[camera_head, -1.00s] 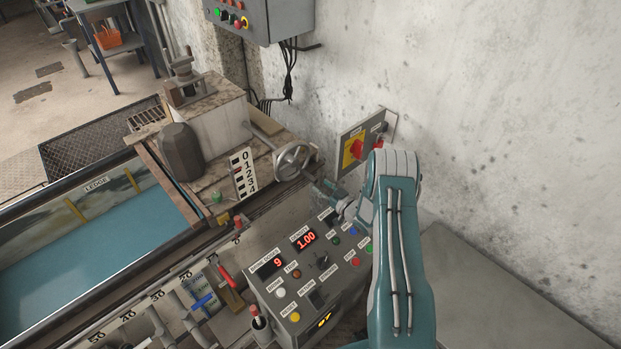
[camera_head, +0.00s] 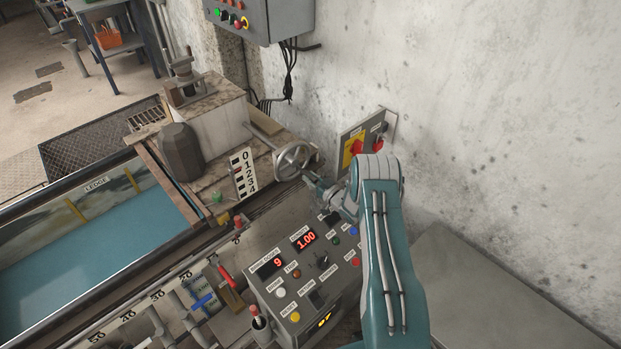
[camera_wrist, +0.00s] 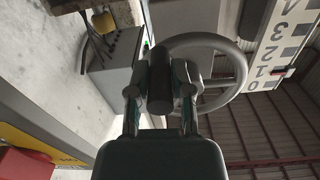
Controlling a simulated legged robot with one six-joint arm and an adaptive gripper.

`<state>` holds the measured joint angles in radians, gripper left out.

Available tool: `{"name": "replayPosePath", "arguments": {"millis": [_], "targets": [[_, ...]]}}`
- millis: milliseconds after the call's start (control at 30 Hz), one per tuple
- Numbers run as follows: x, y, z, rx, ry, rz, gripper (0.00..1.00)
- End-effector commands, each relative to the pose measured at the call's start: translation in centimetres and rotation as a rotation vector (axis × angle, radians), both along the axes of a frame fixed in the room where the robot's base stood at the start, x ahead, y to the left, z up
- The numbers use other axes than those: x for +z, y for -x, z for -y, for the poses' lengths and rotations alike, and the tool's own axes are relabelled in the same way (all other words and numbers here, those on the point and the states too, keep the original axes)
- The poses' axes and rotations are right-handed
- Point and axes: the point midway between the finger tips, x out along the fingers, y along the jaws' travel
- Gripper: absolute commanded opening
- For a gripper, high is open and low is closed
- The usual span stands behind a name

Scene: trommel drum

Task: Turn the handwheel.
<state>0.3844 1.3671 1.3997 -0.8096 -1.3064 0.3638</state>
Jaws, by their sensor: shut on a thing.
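The grey spoked handwheel (camera_head: 293,161) stands on the machine's side, left of the wall switch panel. In the wrist view the handwheel (camera_wrist: 240,72) fills the upper middle, with a dark upright knob (camera_wrist: 160,82) at its near rim. My gripper (camera_head: 308,177) reaches the wheel's lower right edge. In the wrist view my gripper (camera_wrist: 160,103) has its two fingers on either side of the dark knob, closed against it. The far side of the knob is hidden.
A numbered scale plate (camera_head: 243,173) stands just left of the wheel. A red and yellow switch panel (camera_head: 366,143) is on the wall close to my arm. Blue water (camera_head: 90,240) lies left.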

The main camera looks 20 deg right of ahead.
Motion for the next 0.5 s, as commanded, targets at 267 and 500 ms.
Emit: {"name": "replayPosePath", "arguments": {"millis": [267, 500], "targets": [[0.14, -0.15, 0.21, -0.001, 0.031, 0.012, 0.0], [0.69, -0.47, 0.9, -0.002, 0.149, 0.062, 0.0]]}}
